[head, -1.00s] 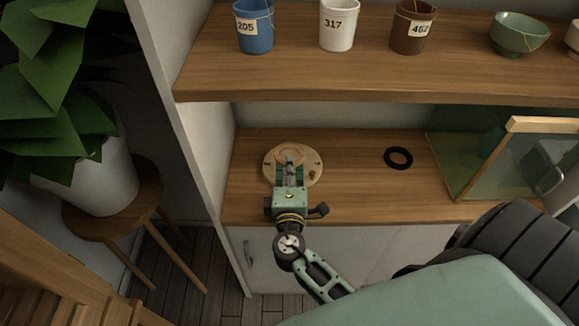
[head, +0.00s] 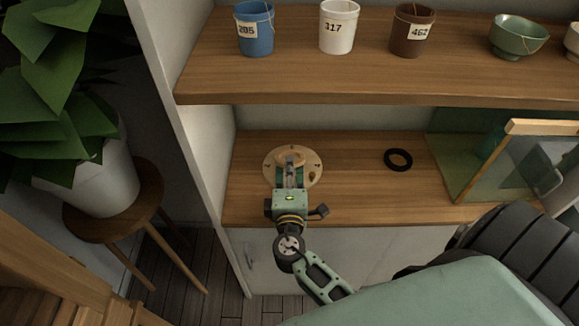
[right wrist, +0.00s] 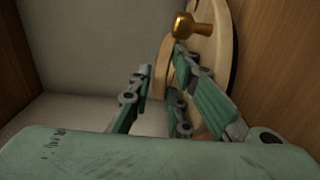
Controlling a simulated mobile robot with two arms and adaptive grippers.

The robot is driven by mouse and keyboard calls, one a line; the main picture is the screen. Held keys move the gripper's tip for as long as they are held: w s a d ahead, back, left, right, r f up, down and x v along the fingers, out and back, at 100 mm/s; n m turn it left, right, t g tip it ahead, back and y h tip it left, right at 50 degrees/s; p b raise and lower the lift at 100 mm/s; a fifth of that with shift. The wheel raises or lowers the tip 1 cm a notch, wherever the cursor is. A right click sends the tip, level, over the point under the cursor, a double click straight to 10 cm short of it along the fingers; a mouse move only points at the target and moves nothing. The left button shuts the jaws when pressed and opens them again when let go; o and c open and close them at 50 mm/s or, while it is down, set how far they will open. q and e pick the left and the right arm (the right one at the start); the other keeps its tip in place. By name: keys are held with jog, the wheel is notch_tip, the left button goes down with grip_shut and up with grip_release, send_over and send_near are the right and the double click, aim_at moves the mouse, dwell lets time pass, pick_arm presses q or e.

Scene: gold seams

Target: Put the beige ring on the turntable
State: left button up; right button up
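The turntable (head: 309,163) is a pale round disc with small marks and a brass knob (head: 312,176) near its edge. It lies on the lower wooden counter, and its face and knob (right wrist: 193,27) show edge-on in the right wrist view. My right gripper (head: 291,165) reaches over it from the front. The beige ring (head: 291,157) is at its fingertips, over the disc. In the right wrist view the ring (right wrist: 162,66) sits between the fingers (right wrist: 161,75), one finger on the disc side. Its far side is hidden. My left gripper is not in view.
A black ring (head: 398,160) lies on the counter (head: 355,190) to the right. A glass case (head: 505,160) stands further right. A shelf (head: 350,85) with cups and bowls hangs above. A side wall (head: 185,130) bounds the left; bare counter lies between turntable and black ring.

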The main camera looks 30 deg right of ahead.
jog(key=shift+b+v, duration=0.65)
jog(key=shift+v, duration=0.3)
jog(key=b+v, duration=0.1)
jog(key=v, duration=0.7)
jog(key=shift+s+a+r+b, duration=0.1)
jog(key=shift+s+a+b, duration=0.1)
jog(key=shift+s+b, duration=0.15)
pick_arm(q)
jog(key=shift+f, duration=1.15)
pick_arm(e)
jog(key=shift+s+a+r, duration=0.2)
jog(key=shift+s+a, duration=0.15)
jog(key=shift+s, duration=0.2)
jog(key=shift+f, duration=0.1)
